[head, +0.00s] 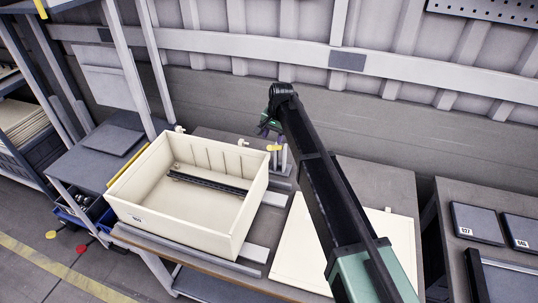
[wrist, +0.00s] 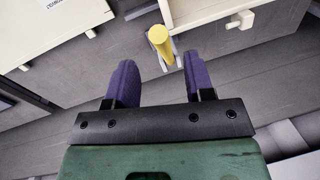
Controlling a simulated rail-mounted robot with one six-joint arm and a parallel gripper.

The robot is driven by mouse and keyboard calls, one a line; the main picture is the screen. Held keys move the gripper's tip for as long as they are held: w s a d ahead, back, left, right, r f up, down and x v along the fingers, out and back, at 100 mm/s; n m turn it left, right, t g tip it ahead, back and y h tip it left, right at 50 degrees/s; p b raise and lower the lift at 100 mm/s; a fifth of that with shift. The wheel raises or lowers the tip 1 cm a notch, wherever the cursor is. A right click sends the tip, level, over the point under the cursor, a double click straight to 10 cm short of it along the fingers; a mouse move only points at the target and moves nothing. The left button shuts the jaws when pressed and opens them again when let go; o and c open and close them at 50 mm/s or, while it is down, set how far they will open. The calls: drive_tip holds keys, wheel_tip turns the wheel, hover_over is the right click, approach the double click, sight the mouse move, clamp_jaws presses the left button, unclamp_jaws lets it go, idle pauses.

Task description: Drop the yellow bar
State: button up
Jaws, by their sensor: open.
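The yellow bar (head: 275,148) is a short piece beside the right back corner of the cream bin, at a grey upright holder. In the wrist view the yellow bar (wrist: 158,40) shows its round end, with a grey support under it. My gripper (head: 268,126) is just above and behind it in the head view, partly hidden by my arm. In the wrist view my gripper (wrist: 160,77) has its two purple fingers apart, with nothing between them. The bar lies beyond the fingertips, roughly in line with the gap, and I see no contact.
The cream bin (head: 180,242) stands on the table with a dark bar (head: 208,182) inside. A cream panel (head: 295,250) lies to its right. A shelf rack (head: 85,160) stands at left.

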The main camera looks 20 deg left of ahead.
sight(271, 148)
drive_tip(key=f+b, duration=0.1)
drive_tip(key=f, duration=0.1)
drive_tip(key=f+b, duration=0.2)
drive_tip(key=a+f+b, duration=0.1)
drive_tip(key=f+b, duration=0.1)
drive_tip(key=f, duration=0.1)
drive_tip(key=shift+w, duration=0.1)
drive_tip(key=shift+r, duration=0.15)
clamp_jaws()
